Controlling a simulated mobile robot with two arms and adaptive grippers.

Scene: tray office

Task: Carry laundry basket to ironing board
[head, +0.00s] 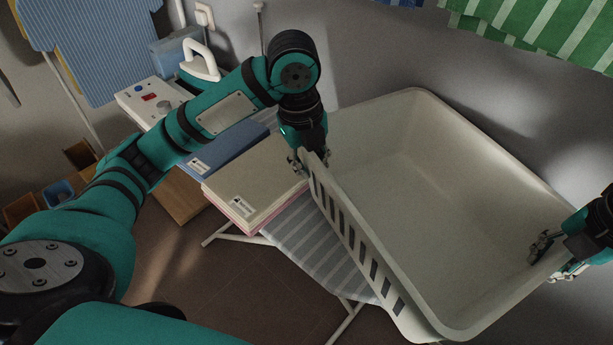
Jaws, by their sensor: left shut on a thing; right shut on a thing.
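The laundry basket (410,190) is a large off-white tub with slots along its near side. It looks empty and appears tilted in the picture. My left gripper (312,165) is shut on the basket's left rim. My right gripper (552,258) is shut on the basket's right rim, at the right edge of the picture. The ironing board (312,245), with a grey striped cover and white legs, shows below and left of the basket. The basket hides much of the board. I cannot tell whether the basket touches it.
Cream and pink folded stacks (250,180) and a blue one (222,152) lie left of the basket, close to it. A white-handled iron (200,62) stands behind my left arm. A striped blue shirt (95,45) and green striped cloth (540,30) hang behind.

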